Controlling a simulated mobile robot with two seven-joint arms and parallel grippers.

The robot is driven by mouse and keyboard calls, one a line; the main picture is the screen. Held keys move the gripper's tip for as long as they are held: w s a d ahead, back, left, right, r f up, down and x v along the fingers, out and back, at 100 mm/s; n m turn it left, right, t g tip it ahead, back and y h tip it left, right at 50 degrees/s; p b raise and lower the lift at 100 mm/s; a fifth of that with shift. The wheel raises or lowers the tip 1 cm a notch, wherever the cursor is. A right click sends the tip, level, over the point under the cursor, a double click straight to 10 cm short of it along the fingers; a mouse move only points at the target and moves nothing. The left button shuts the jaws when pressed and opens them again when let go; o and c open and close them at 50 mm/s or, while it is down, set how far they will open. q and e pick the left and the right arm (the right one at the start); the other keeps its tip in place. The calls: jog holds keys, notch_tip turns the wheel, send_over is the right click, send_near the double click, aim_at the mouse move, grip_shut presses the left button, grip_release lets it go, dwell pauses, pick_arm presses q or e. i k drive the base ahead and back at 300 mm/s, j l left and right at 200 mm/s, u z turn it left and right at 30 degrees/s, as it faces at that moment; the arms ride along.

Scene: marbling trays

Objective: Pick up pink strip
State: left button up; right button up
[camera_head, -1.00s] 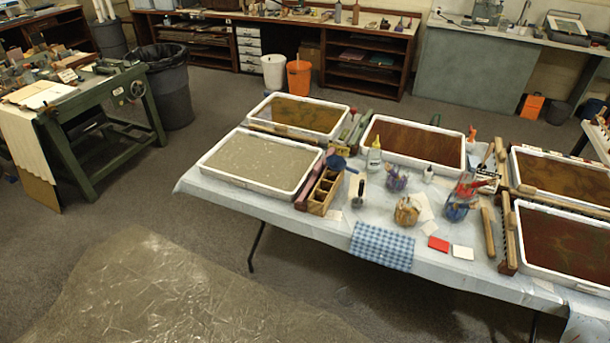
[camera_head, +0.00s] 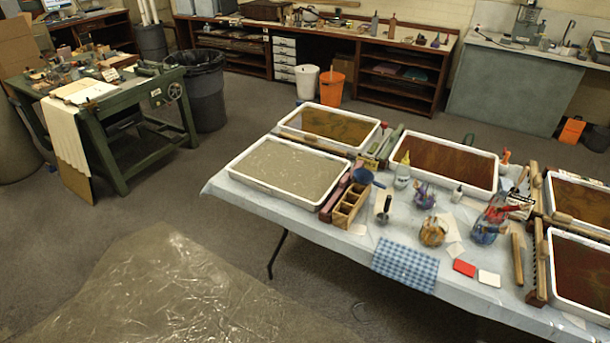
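A dull pink-maroon strip (camera_head: 334,203) lies along the right side of the tray of grey liquid (camera_head: 247,193) on the covered table. It is long and narrow, and a wooden compartment box (camera_head: 350,207) stands close on its right. I cannot tell for certain that this is the pink strip. A small flat red card (camera_head: 464,267) lies nearer the table's front edge, beside a white card (camera_head: 489,278). Neither of my grippers is in view.
The table (camera_head: 330,236) also holds dark-liquid trays (camera_head: 432,187), several jars and a blue checked cloth (camera_head: 404,266). A green-framed press bench (camera_head: 115,165) stands at the left. A crinkled sheet (camera_head: 170,295) covers floor before the table; grey floor is open between bench and table.

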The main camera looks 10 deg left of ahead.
aim_at(346, 180)
jog(key=z, duration=1.75)
jog(key=u, duration=2.1)
jog(key=i+l+u, duration=0.15)
jog(key=i, duration=0.2)
jog(key=i+l+u, duration=0.1)
jog(key=i, duration=0.25)
